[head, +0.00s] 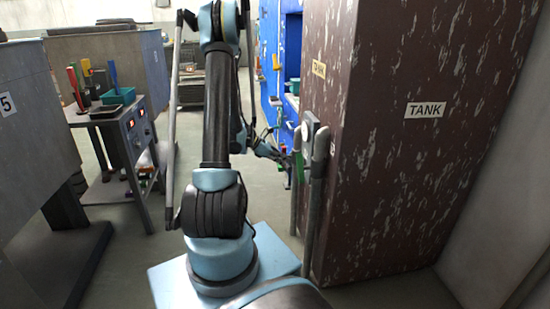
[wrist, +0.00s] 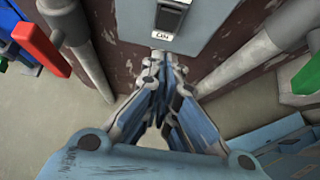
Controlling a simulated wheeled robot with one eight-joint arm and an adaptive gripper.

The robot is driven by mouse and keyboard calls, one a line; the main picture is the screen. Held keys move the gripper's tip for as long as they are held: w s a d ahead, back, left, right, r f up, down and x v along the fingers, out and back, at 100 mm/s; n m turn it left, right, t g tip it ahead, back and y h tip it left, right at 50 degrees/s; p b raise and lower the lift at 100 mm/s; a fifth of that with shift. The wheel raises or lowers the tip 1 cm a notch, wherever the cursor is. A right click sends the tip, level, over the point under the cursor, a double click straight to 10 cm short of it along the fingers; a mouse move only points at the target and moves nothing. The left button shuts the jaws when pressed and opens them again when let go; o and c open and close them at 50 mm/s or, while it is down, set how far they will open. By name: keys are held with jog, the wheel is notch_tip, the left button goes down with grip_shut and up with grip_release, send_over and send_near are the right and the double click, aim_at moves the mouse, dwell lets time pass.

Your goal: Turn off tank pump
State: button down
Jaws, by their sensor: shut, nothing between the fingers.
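The brown, flaking tank (head: 425,150) labelled TANK stands at the right in the head view. In the wrist view a grey box (wrist: 200,35) with a dark switch (wrist: 172,16) is at the top, with a small white label (wrist: 162,37) below the switch, too small to read surely. Whether this is the pump's switch, and its position, I cannot tell. My gripper (wrist: 160,75) is shut and empty, its fingers pointing up the picture towards the box, just below the label. Contact cannot be told. In the head view my gripper (head: 283,156) is small, beside the tank's pipes.
In the wrist view a red handle (wrist: 40,48) is left and a green one (wrist: 306,78) right. A tool cart (head: 130,135) stands left; floor between is clear.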

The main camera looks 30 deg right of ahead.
jog(key=shift+s+d+f, duration=0.15)
jog(key=shift+s+d, duration=0.2)
jog(key=shift+d, duration=0.5)
jog(key=shift+s+d+f, duration=0.15)
jog(key=shift+s+d, duration=0.25)
jog(key=shift+d, duration=0.5)
jog(key=shift+s+d+f, duration=0.15)
jog(key=shift+s+d, duration=0.2)
jog(key=shift+d, duration=0.5)
